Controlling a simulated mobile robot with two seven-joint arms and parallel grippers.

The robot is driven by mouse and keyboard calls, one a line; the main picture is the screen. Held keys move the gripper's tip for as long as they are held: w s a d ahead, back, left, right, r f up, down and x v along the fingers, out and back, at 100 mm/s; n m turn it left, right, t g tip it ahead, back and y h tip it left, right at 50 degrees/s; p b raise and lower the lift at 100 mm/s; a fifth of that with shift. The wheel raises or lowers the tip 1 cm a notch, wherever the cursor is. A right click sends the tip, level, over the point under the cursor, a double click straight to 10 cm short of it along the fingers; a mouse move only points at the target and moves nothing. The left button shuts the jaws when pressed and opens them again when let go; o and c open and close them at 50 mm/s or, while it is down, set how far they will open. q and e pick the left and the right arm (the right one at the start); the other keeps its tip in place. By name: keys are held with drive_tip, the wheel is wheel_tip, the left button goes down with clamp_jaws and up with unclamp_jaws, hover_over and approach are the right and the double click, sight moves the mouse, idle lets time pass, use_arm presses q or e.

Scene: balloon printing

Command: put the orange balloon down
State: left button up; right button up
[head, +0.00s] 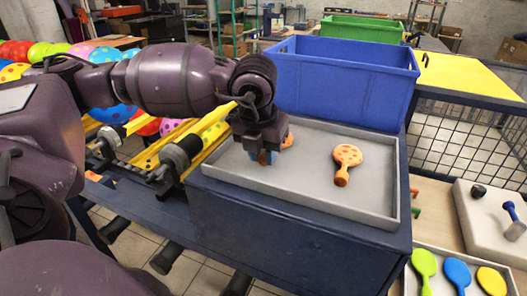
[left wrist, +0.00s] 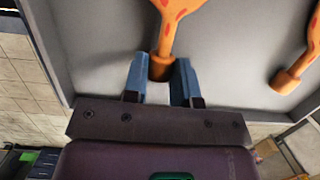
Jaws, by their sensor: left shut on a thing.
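My left gripper (head: 264,155) points down over the left part of the grey tray (head: 290,195). In the left wrist view its two blue fingers (left wrist: 160,75) are shut around the neck of an orange balloon (left wrist: 175,25) with red spots. In the head view, only a bit of this balloon (head: 288,140) shows beside the gripper. It is low over the tray floor; I cannot tell whether it touches. A second orange spotted balloon (head: 347,157) lies in the tray to the right, and its neck end shows in the left wrist view (left wrist: 288,80). My right gripper is out of view.
A blue crate (head: 345,85) stands directly behind the tray, with a green crate (head: 360,28) farther back. Yellow rails (head: 190,145) and many coloured balloons (head: 120,75) are to the left. Green, blue and yellow flat pieces (head: 457,272) lie at the lower right. The tray's front right is bare.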

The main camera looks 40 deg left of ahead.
use_arm(q)
drive_tip(key=shift+f, duration=0.1)
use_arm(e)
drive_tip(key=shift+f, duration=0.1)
use_arm(q)
drive_tip(key=o, duration=0.7)
drive_tip(key=shift+o, duration=0.6)
drive_tip(key=shift+r, duration=0.3)
wheel_tip(320, 180, up, 11)
drive_tip(key=s, duration=0.2)
drive_tip(key=shift+s+d+r, duration=0.15)
drive_tip(key=shift+d+r, duration=0.05)
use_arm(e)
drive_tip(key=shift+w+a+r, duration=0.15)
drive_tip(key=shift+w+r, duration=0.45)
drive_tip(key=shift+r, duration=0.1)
